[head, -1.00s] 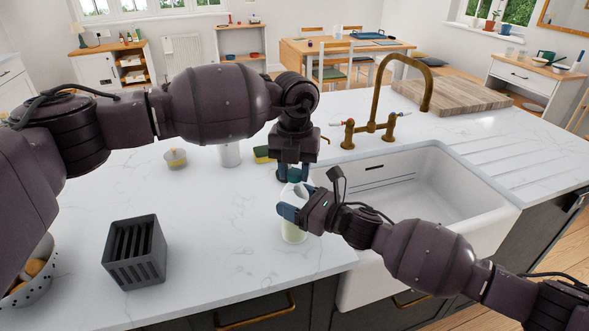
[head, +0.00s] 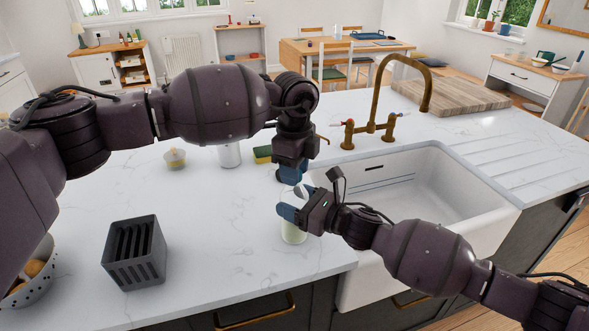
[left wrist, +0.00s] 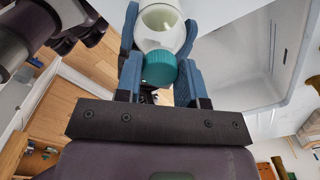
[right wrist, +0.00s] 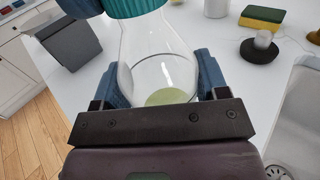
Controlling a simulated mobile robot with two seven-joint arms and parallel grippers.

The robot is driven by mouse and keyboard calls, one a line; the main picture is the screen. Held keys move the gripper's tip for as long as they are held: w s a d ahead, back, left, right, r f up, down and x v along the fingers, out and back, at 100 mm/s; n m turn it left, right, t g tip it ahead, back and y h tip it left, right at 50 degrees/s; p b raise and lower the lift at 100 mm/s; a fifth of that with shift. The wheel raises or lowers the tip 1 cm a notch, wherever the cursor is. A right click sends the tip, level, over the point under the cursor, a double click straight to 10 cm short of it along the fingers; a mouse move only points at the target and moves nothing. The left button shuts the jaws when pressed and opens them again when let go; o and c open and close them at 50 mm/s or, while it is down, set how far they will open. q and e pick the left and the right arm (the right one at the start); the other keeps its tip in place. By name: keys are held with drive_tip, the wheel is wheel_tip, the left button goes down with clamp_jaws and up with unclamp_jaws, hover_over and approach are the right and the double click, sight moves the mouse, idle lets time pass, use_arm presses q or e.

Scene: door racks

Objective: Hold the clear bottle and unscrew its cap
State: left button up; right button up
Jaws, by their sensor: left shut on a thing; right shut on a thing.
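The clear bottle (head: 293,232) stands upright on the counter left of the sink, with pale green liquid at its bottom. My right gripper (head: 300,208) is shut around the bottle's body from the side; the right wrist view shows the glass (right wrist: 155,60) between its fingers. The teal cap (left wrist: 159,69) is on the bottle's neck, and its ribbed side shows in the right wrist view (right wrist: 135,8). My left gripper (head: 291,176) points down from above and is shut on the cap, which its fingers hide in the head view.
A dark slotted rack (head: 136,252) and a colander (head: 35,270) are at the left. A small lidded pot (head: 175,158), a white canister (head: 229,154) and a sponge (head: 262,154) stand behind. The sink (head: 430,200) with a brass tap (head: 375,120) is to the right.

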idle(0.3)
use_arm(q)
drive_tip(key=o, duration=1)
